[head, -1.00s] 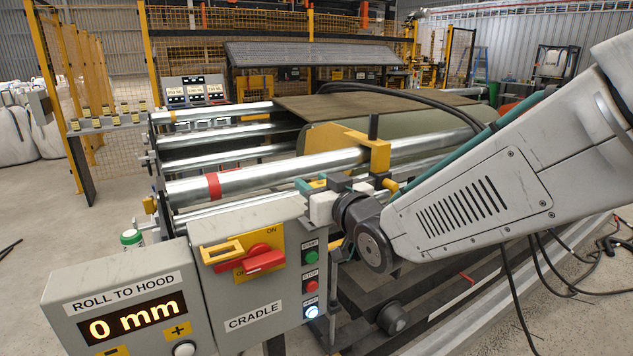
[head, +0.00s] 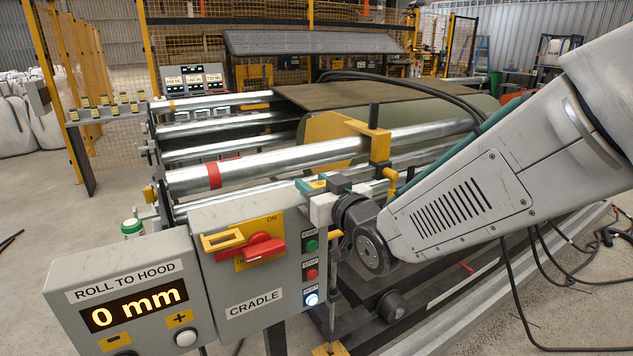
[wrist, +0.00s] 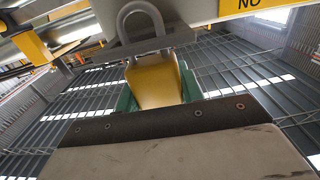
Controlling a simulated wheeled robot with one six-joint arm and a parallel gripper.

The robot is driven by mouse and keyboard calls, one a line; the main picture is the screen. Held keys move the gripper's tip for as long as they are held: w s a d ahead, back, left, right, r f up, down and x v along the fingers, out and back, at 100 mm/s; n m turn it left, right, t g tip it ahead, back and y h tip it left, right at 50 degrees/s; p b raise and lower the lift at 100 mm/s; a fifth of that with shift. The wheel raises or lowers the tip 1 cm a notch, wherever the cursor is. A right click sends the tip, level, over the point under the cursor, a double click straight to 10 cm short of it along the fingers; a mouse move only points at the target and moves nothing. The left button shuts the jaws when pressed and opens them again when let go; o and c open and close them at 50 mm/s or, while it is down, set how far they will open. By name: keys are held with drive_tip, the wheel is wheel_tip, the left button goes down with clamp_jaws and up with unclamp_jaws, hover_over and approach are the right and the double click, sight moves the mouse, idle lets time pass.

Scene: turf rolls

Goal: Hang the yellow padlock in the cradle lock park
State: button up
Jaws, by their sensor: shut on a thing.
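My gripper (head: 308,185) is at the right upper corner of the grey cradle control box (head: 240,215). In the wrist view the yellow padlock (wrist: 155,85) sits between my green fingertips (wrist: 157,92), its grey shackle (wrist: 140,14) pointing away from my gripper. My gripper is shut on the padlock. The padlock is mostly hidden in the head view. A yellow loop bracket (head: 222,240) is on the box front beside the red rotary switch handle (head: 263,250). I cannot tell whether this bracket is the cradle lock park.
The box has start, stop and reset buttons (head: 311,273) below my gripper. A "roll to hood" display (head: 133,304) reading 0 mm stands at its left. Steel rollers (head: 270,165) and a yellow bracket (head: 380,145) lie behind. Black cables (head: 515,290) trail at right.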

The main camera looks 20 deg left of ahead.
drive_tip(key=shift+f, duration=0.55)
drive_tip(key=o, duration=1.1)
drive_tip(key=v, duration=0.7)
drive_tip(key=shift+s+d, duration=0.25)
drive_tip(key=shift+s, duration=0.05)
drive_tip(key=shift+f, duration=0.1)
